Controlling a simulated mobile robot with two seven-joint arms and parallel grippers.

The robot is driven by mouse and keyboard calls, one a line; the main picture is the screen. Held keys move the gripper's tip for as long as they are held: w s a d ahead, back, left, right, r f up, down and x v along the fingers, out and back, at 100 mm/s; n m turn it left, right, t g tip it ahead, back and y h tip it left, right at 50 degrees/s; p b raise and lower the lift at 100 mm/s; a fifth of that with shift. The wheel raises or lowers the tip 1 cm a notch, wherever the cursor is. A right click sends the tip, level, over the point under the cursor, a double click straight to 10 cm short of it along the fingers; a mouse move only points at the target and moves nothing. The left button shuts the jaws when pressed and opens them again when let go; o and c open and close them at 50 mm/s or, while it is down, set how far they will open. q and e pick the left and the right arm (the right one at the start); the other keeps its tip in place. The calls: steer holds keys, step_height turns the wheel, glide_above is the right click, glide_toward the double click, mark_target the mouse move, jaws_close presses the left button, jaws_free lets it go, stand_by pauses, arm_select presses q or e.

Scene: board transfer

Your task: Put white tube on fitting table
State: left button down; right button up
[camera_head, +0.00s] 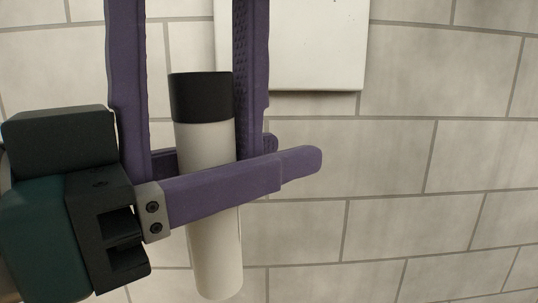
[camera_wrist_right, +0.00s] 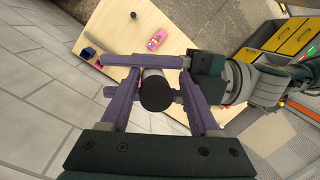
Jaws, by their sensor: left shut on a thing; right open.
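The white tube (camera_head: 210,255) with a black cap stands nearly upright, slightly tilted, in the head view. My left gripper (camera_head: 293,151) comes in from the left and is shut on the tube's middle, one finger in front and one behind. My right gripper (camera_head: 192,150) comes down from the top and is open, its fingers on either side of the tube's upper part. I cannot tell whether the right-hand finger touches it. In the right wrist view the black cap (camera_wrist_right: 155,95) faces the camera between the right fingers and hides most of the tube.
A light wooden table (camera_wrist_right: 183,45) shows in the right wrist view, with a pink item (camera_wrist_right: 157,39) and small dark items on it. Yellow-fronted drawers (camera_wrist_right: 290,42) stand at the right. A white panel (camera_head: 320,45) is at the top of the head view, against pale tiles.

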mark_target(200, 168)
steer(key=shift+w+a+f+t, duration=0.1)
steer(key=shift+w+f+t, duration=0.2)
steer(key=shift+f+t, duration=0.2)
steer(key=shift+w+a+f+t, duration=0.1)
steer(key=shift+w+f+t, duration=0.2)
steer(key=shift+f+t, duration=0.15)
steer(key=shift+w+d+f, duration=0.15)
steer(key=shift+d+f, duration=0.1)
steer(key=shift+f, duration=0.2)
arm_select(q)
steer(key=v, duration=0.7)
steer(key=shift+a, duration=0.3)
steer(key=shift+s+f, duration=0.1)
steer(key=shift+f, duration=0.05)
steer(key=shift+x, duration=2.5)
arm_select(e)
steer(key=shift+a, duration=0.1)
arm_select(q)
steer(key=shift+d, duration=0.1)
arm_select(e)
steer(key=shift+s+a, duration=0.1)
steer(key=shift+s, duration=0.1)
